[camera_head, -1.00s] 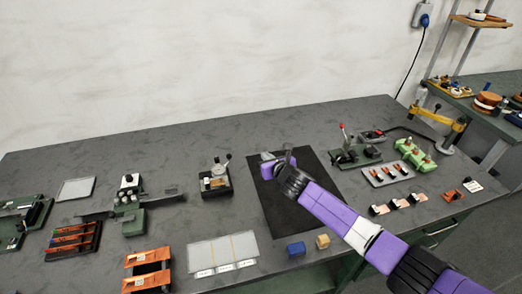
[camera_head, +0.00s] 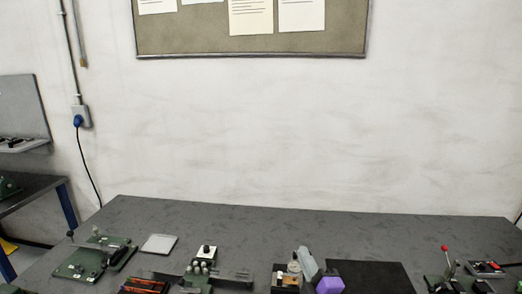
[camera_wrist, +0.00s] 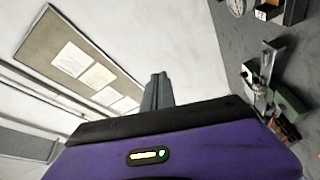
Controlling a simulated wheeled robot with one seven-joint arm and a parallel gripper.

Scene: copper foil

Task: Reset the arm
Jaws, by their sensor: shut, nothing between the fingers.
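My gripper (camera_head: 303,252) shows at the bottom of the head view, with a purple body and grey fingers pointing up. It appears in front of the dark mat and close beside a small dial device (camera_head: 287,277) in the picture. The wrist view shows the grey fingers (camera_wrist: 157,91) pressed together with nothing between them. The rest of my arm is below the head picture's edge.
The grey bench (camera_head: 220,215) runs along the wall. A black mat (camera_head: 375,277), a green fixture (camera_head: 88,261), a pale plate (camera_head: 160,244) and a red-knobbed lever device (camera_head: 447,268) stand on it. A pinboard (camera_head: 190,43) hangs above. The bench's back strip is clear.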

